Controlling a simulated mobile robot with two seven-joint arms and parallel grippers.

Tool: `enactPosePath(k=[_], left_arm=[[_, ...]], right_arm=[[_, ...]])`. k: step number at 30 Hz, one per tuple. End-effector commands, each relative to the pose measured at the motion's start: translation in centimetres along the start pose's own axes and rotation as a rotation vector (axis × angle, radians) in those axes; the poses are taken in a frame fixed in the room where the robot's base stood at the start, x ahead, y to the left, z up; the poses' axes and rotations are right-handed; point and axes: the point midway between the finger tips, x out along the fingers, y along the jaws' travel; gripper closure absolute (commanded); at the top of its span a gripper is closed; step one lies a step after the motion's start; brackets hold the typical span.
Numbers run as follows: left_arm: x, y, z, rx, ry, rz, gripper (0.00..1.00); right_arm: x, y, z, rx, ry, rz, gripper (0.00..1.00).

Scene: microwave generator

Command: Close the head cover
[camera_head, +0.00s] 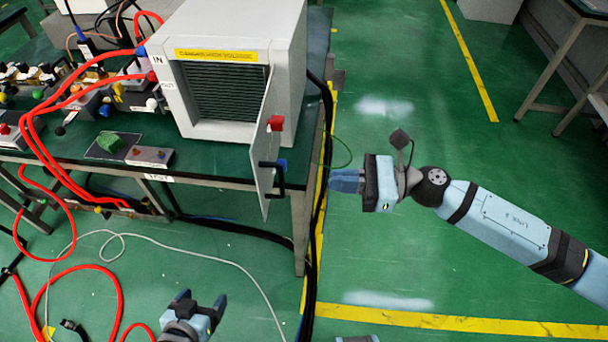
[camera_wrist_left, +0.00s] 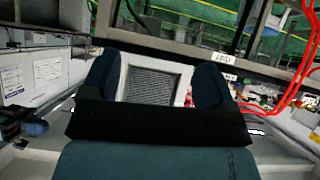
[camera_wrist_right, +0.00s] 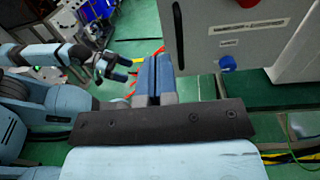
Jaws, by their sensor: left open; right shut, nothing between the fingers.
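The white generator head (camera_head: 230,60) stands on the table with its slatted front opening (camera_head: 225,92) exposed. Its grey cover (camera_head: 262,140) is a door swung outward at the right side of the opening, with a black handle (camera_head: 278,180). In the right wrist view, the cover's outer face (camera_wrist_right: 210,45) and the black handle (camera_wrist_right: 178,35) are close. My right gripper (camera_head: 332,181) is shut and empty, to the right of the cover and apart from it. My left gripper (camera_head: 196,304) is open and empty, low in front of the table. The slatted opening (camera_wrist_left: 155,83) shows between its fingers.
Red hoses (camera_head: 50,150) run down the left side of the table. The table leg (camera_head: 300,225) stands below the cover.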

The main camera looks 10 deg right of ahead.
Motion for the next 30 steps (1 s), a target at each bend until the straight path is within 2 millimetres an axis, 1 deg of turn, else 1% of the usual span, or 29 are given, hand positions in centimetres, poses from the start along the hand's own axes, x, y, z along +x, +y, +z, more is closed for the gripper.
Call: enactPosePath(k=[1,5,12,15,18,21,24,30], left_arm=[[-0.3,0.0,-0.5,0.001,0.004,0.0,0.2],[-0.7,0.0,-1.1,0.007,0.013,-0.002,0.2],[-1.2,-0.1,-1.2,0.023,0.007,-0.004,0.2],[-1.5,-0.1,-1.6,0.03,0.015,-0.004,0.2],[-1.7,-0.1,-1.8,0.036,0.017,-0.005,0.2],[-1.8,-0.1,-1.7,0.039,0.015,-0.005,0.2],[-1.8,-0.1,-1.5,0.041,0.011,-0.005,0.2],[-1.8,-0.1,-1.3,0.042,0.009,-0.004,0.2]], right_arm=[[0.8,0.0,0.3,0.001,-0.002,0.001,1.0],[3.3,0.0,0.6,0.004,-0.005,0.001,1.0],[8.5,-0.1,0.5,0.007,-0.005,-0.001,1.0],[10.3,-0.1,0.5,0.007,-0.005,-0.002,1.0],[11.7,0.0,0.4,0.007,-0.005,-0.001,1.0],[12.6,-0.1,0.3,0.007,-0.004,-0.003,1.0],[13.1,0.0,0.2,0.008,-0.004,-0.003,1.0],[13.2,0.0,0.1,0.008,-0.004,-0.003,1.0]])
